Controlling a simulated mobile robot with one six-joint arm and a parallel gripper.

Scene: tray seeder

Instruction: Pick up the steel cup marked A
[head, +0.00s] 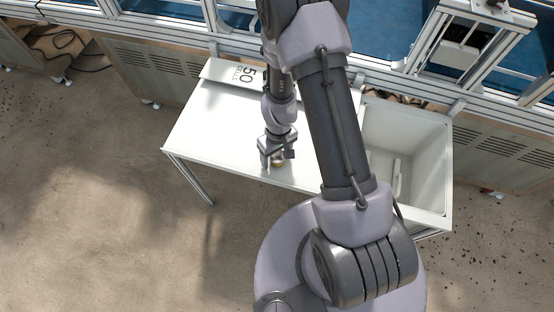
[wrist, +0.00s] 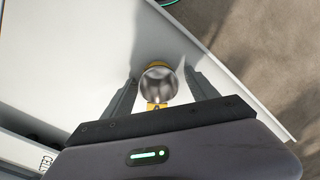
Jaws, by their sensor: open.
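A steel cup (wrist: 158,84) with a yellow band or base stands on the white table (wrist: 85,45). In the wrist view I look down into its shiny, empty-looking inside. My gripper (wrist: 158,82) is open, with one finger on each side of the cup and a gap to each finger. In the head view my gripper (head: 274,160) is low over the table, and only a small part of the cup (head: 278,163) shows beside the fingers.
A panel marked "50 CELL" (head: 240,76) lies at the table's back edge. A deep white bin (head: 410,130) is at the right. Machine frames with blue surfaces stand behind. The table's left part is clear.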

